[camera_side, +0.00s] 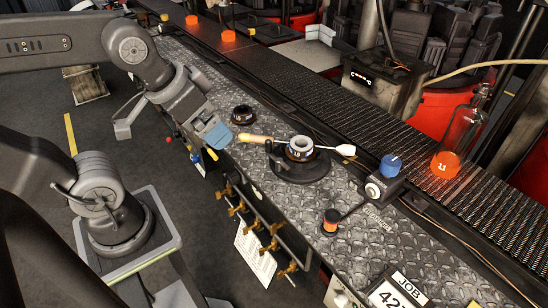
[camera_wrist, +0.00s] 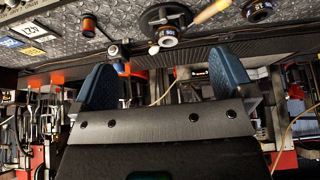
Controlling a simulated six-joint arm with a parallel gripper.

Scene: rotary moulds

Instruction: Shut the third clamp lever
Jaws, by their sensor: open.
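Several brass-coloured levers (camera_side: 253,225) run in a row along the near side face of the bench in the side view. They are small there, and I cannot tell which is the third clamp lever or whether each is open or shut. My gripper (camera_side: 216,138) hangs above the near edge of the bench, up and left of the row and apart from it. In the wrist view my gripper (camera_wrist: 163,80) has its two blue fingers spread wide with nothing held between them. The levers cannot be made out in the wrist view.
A round black mould (camera_side: 303,165) with a wooden-handled tool (camera_side: 256,139) stands right of my gripper. A smaller ring (camera_side: 243,115) lies behind. A conveyor (camera_side: 330,110) runs along the far side, carrying a bottle (camera_side: 463,135). A white paper sheet (camera_side: 254,252) hangs beside the levers.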

